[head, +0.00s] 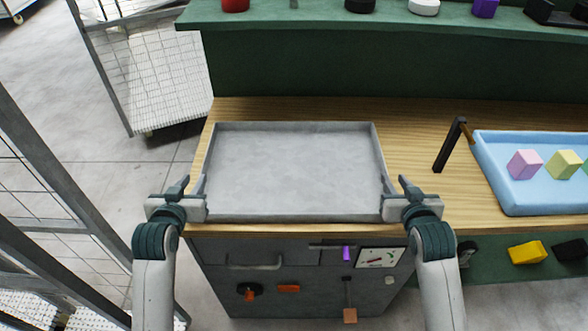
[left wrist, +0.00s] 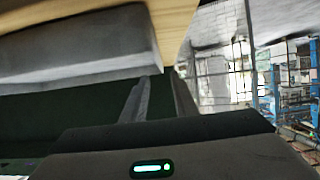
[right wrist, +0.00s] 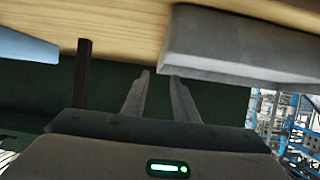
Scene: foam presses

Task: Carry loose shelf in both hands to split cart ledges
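The loose shelf appears to be the grey, shallow, rimmed tray (head: 295,170) lying flat on the wooden bench top (head: 420,150), its front side near the bench edge. My left gripper (head: 190,187) is at its left front corner, and my right gripper (head: 397,187) is at its right front corner. In the left wrist view the fingers (left wrist: 160,75) stand apart beside the shelf's end (left wrist: 90,50). In the right wrist view the fingers (right wrist: 160,76) also stand apart, close to the shelf's end (right wrist: 230,45). Contact is unclear. I cannot identify the split cart ledges.
A blue tray (head: 520,205) with pastel blocks and a black post (head: 447,145) stand right of the shelf. A green upper ledge (head: 300,17) runs along the back. A mesh-sided cart (head: 160,85) stands upper left, and metal fencing (head: 35,170) is at left. Grey floor lies between.

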